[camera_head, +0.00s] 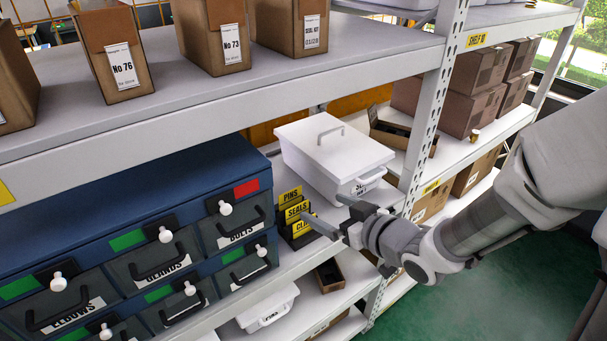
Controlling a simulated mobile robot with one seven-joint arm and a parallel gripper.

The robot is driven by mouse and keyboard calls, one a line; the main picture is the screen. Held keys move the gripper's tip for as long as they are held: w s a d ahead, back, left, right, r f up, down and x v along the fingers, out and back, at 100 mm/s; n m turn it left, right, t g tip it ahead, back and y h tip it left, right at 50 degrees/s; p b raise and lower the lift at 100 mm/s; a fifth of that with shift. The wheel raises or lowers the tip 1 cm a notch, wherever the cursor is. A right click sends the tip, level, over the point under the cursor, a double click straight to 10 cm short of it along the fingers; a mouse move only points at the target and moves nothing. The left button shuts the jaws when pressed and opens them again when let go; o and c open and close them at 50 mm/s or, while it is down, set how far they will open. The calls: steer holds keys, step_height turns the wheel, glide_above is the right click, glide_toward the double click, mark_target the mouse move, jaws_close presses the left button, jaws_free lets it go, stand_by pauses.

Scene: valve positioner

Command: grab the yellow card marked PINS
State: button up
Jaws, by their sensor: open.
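The yellow card marked PINS (291,196) stands upright at the back of a small dark holder on the middle shelf. The yellow SEALS card (297,211) and a third yellow card (302,226), its label partly hidden, stand in front of it. My gripper (322,213) reaches in from the right. Its two fingers are apart and empty. I cannot tell whether the near finger touches the holder.
A blue drawer cabinet (110,205) with white knobs stands left of the cards. A white lidded box (325,150) stands behind and right of them. The upper shelf (215,100) overhangs, and a perforated post (425,125) rises to the right. Boxes sit on the shelf below.

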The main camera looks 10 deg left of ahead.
mark_target(291, 191)
steer(key=b+x, duration=0.1)
steer(key=x, duration=1.3)
steer(key=shift+w+a+f, duration=0.2)
steer(key=shift+w+a, duration=0.05)
steer(key=shift+a, duration=0.05)
steer(key=c, duration=1.1)
